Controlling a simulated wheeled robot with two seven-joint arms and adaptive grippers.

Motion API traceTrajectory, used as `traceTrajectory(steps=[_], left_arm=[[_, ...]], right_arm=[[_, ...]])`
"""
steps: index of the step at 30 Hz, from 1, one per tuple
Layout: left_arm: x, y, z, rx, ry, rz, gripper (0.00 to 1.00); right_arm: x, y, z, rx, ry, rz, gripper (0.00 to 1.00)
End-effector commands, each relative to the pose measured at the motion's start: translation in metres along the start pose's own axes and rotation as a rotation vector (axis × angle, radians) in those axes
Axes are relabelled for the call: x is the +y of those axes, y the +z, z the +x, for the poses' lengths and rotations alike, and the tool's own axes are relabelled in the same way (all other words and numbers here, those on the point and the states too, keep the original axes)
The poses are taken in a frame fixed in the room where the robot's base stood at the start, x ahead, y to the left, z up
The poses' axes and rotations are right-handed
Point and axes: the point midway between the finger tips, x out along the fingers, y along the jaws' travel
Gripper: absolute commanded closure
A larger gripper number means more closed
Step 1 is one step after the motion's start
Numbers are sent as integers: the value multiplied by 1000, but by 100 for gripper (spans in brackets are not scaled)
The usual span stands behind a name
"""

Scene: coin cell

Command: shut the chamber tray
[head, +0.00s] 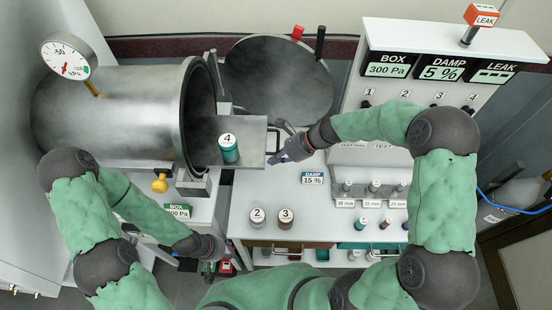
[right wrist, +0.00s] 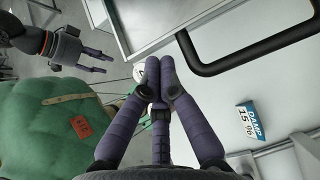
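The chamber tray (head: 248,136) is a flat grey plate sticking out of the open round mouth of a steel cylinder chamber (head: 130,110). A teal cylinder marked 4 (head: 228,149) stands upright on it. The tray's black handle (head: 274,141) is at its right end and shows large in the right wrist view (right wrist: 250,55). My right gripper (head: 272,160) is by the handle end of the tray; its fingertips (right wrist: 161,62) are together with nothing seen between them. Contact with the tray cannot be told. My left gripper (head: 226,257) is low, left of the bench; its fingers (right wrist: 102,62) are parted and empty.
The round chamber door (head: 280,76) stands open behind the tray. Cylinders marked 2 (head: 257,218) and 3 (head: 286,219) stand on the white bench (head: 325,215). A DAMP sign (head: 312,178) and a control panel (head: 430,75) are to the right. A gauge (head: 69,59) tops the chamber.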

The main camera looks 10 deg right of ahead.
Motion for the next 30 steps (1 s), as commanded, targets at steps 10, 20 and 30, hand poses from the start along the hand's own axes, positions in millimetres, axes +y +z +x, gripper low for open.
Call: traceTrajectory(steps=[10, 20, 30], left_arm=[[1, 0, -4, 0, 0, 0, 60], [3, 0, -10, 0, 0, 0, 60], [7, 1, -18, 0, 0, 0, 60]], right_arm=[[2, 31, 31, -1, 6, -5, 100], [2, 94, 93, 0, 5, -6, 100], [2, 153, 153, 0, 4, -3, 100]])
